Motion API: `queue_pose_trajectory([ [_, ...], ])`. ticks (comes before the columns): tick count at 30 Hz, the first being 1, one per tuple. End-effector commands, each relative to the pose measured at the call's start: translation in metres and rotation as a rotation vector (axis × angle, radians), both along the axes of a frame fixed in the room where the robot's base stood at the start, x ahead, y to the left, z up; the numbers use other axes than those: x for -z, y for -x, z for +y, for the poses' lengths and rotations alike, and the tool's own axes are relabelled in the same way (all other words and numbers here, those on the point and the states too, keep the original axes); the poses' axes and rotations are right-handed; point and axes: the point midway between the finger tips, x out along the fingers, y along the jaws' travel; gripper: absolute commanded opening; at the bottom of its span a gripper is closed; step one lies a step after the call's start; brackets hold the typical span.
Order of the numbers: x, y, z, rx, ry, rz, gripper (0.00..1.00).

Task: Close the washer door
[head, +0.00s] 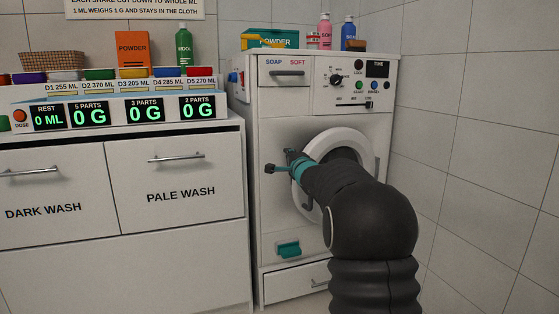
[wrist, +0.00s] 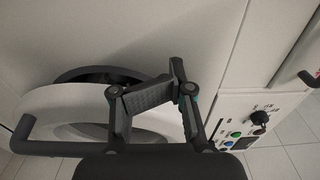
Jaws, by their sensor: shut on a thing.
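The washer (head: 290,110) stands against the right wall. Its round door (head: 344,141) has a white ring; in the wrist view the door (wrist: 55,108) stands apart from the front, with part of the dark opening (wrist: 100,75) showing behind it. My gripper (head: 281,162) is in front of the washer at the door's left side, and my arm hides much of the door. In the wrist view my gripper (wrist: 150,92) overlaps the door's edge and is shut on it, though its fingers hide the exact contact.
The control panel (head: 352,84) is above the door, and bottles and a powder box (head: 275,40) stand on top. A teal-handled flap (head: 288,248) and a lower drawer (head: 300,283) are below. The cabinet (head: 180,190) is close on the left, the tiled wall (head: 460,130) on the right.

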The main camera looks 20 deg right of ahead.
Motion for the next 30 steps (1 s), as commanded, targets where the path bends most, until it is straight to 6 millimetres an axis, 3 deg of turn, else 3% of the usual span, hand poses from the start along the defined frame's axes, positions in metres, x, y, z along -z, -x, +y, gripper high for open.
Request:
queue_pose_trajectory([
  [7,0.000,0.008,0.031,0.001,0.001,0.000,0.00],
  [8,0.000,0.009,0.033,0.001,0.001,0.000,0.23],
  [10,-0.001,0.010,0.036,0.001,-0.003,-0.001,0.40],
  [11,0.000,0.010,0.036,0.001,-0.007,-0.002,0.43],
  [17,0.002,0.019,0.012,-0.016,-0.129,-0.035,0.43],
  [30,0.026,0.066,-0.052,-0.171,-0.663,-0.049,0.43],
])
